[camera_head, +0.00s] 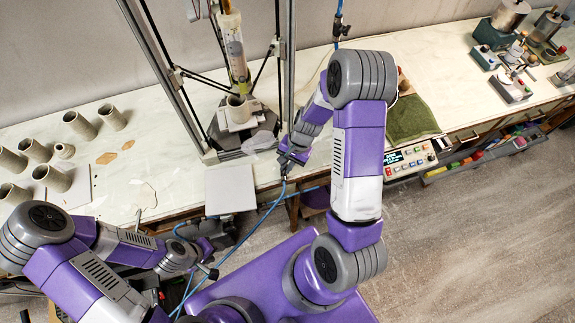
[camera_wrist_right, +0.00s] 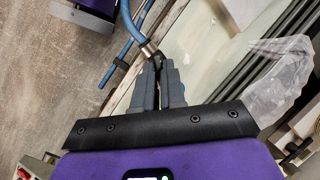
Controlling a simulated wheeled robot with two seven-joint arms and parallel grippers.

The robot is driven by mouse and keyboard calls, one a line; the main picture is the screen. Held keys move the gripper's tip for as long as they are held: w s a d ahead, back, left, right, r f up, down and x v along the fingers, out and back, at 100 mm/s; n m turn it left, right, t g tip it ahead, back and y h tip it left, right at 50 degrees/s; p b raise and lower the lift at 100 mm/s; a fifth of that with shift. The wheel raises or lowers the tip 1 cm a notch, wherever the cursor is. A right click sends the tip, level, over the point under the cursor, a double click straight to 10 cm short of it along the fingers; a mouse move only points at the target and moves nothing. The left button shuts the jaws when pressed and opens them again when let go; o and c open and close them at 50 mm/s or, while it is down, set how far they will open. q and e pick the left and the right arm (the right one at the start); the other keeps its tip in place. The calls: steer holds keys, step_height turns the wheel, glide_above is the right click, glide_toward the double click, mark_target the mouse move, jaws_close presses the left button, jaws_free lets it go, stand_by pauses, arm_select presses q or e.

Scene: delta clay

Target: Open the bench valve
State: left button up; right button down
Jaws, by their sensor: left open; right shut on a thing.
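The bench valve shows in the right wrist view as a small dark part (camera_wrist_right: 157,59) with a metal fitting (camera_wrist_right: 149,50) at the end of a blue hose (camera_wrist_right: 128,22). My right gripper (camera_wrist_right: 159,76) is shut on the dark part; the fingers hide most of it. In the head view my right gripper (camera_head: 284,166) is at the bench's front edge, where the blue hose (camera_head: 262,215) runs down. The handle's angle cannot be told. My left gripper (camera_head: 208,268) is open, low in front of the bench, and partly hidden by my arm.
The long pale bench (camera_head: 140,170) carries several clay tubes (camera_head: 80,125) at the left and a framed clay machine (camera_head: 238,112) in the middle. A control box (camera_head: 410,160) sits at the front edge on the right. A clear plastic sheet (camera_wrist_right: 280,78) lies near my right gripper.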

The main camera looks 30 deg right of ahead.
steer(key=n, duration=0.2)
steer(key=n+b, duration=0.1)
steer(key=n, duration=0.2)
steer(key=shift+g+h, duration=0.3)
steer(key=shift+n, duration=0.3)
steer(key=c, duration=1.2)
jaws_free()
steer(key=shift+r, duration=0.1)
steer(key=v, duration=0.7)
steer(key=shift+r, duration=0.25)
